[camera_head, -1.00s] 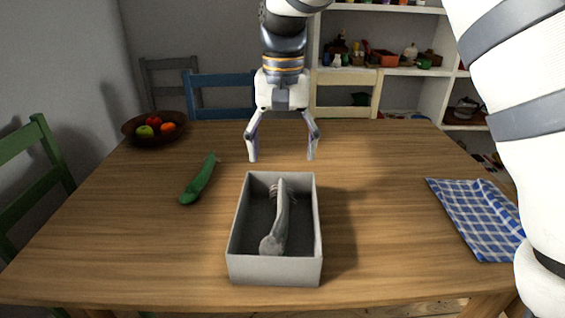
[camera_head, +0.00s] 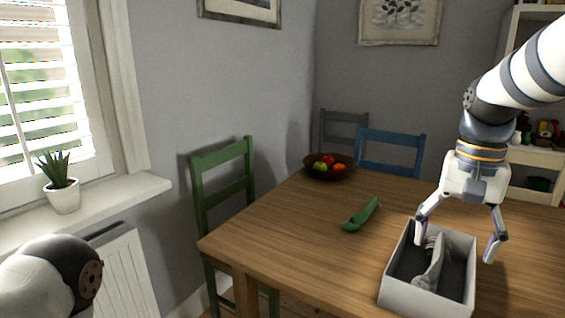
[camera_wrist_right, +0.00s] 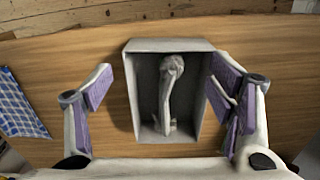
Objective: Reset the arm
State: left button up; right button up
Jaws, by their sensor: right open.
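My right gripper (camera_head: 455,243) is open and empty, pointing down at the far part of a grey open box (camera_head: 425,299). Its two fingers show on either side of the box in the head view. In the right wrist view the open fingers (camera_wrist_right: 160,88) flank the same box (camera_wrist_right: 130,100), apart from its contents. My left gripper is not in view.
The wooden table (camera_head: 290,225) holds a green, elongated vegetable (camera_head: 361,214) and a fruit bowl (camera_head: 330,170). A blue checked cloth (camera_wrist_right: 18,108) lies at the wrist view's left. A green chair (camera_head: 222,185) stands at the table's left. A potted plant (camera_head: 62,195) is on the windowsill.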

jog(key=s+f+n, duration=0.1)
jog(key=s+f, duration=0.2)
jog(key=f, duration=0.6)
jog(key=s+a+f+n+g, duration=0.1)
jog(key=s+f, duration=0.2)
jog(key=f, duration=0.5)
jog(key=s+f+n, duration=0.1)
jog(key=s+f, duration=0.2)
jog(key=f, duration=0.6)
jog(key=s+a+f+n, duration=0.1)
jog(key=s+f, duration=0.2)
jog(key=s, duration=0.6)
jog(key=s+a+f+n, duration=0.1)
jog(key=s+a+f, duration=0.1)
jog(key=s, duration=0.7)
jog(key=s+a+f+n+g, duration=0.1)
jog(key=s+f, duration=0.3)
jog(key=s, duration=0.5)
jog(key=shift+s+a+n, duration=0.35)
jog(key=shift+a+n, duration=0.15)
jog(key=shift+a, duration=0.05)
